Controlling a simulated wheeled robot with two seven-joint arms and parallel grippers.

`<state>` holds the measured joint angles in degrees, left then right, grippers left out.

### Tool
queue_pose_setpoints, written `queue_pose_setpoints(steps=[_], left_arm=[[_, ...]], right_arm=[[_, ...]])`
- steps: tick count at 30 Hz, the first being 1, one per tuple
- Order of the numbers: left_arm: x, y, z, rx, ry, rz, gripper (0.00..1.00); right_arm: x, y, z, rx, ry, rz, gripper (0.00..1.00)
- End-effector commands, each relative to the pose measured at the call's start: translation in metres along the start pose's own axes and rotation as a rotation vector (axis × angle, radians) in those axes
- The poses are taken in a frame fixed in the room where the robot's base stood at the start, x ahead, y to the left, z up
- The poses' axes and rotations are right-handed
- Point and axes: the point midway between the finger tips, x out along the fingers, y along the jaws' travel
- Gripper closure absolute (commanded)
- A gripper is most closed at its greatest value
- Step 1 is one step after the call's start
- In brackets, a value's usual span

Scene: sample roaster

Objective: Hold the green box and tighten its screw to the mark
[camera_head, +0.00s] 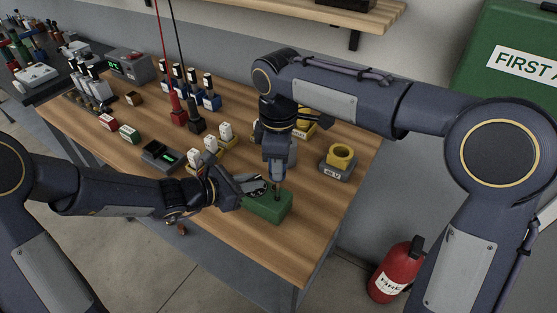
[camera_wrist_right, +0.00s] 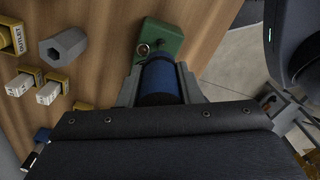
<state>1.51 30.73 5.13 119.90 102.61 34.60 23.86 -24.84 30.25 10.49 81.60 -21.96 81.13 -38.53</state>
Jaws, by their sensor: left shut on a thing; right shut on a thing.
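The green box (camera_head: 268,210) sits on the wooden bench near its front edge. It also shows in the right wrist view (camera_wrist_right: 172,36), with a small round metal fitting (camera_wrist_right: 143,48), likely its screw. My left gripper (camera_head: 256,188) is at the box's rear left side, shut on it; the contact is partly hidden. My right gripper (camera_head: 277,184) points down above the box, shut on a blue-handled screwdriver (camera_wrist_right: 160,82). The driver's thin tip meets or hovers just over the box top; I cannot tell which. The mark is too small to make out.
A grey block with a yellow ring (camera_head: 341,156) stands right of the box. Yellow-based white blocks (camera_head: 211,144) and a small dark meter (camera_head: 160,154) stand left and behind. A red hanging tool (camera_head: 178,112) is farther back. The bench's front right corner is clear.

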Motion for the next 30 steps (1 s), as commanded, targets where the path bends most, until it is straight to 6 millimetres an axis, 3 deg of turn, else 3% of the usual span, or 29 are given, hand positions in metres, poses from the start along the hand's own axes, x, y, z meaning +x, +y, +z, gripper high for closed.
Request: queue_pose_setpoints(steps=[30], left_arm=[[-0.0001,0.0001,-0.0001,0.0,0.0,0.0,1.0]], right_arm=[[-0.0003,-0.0023,-0.003,1.717,0.002,0.003,1.0]])
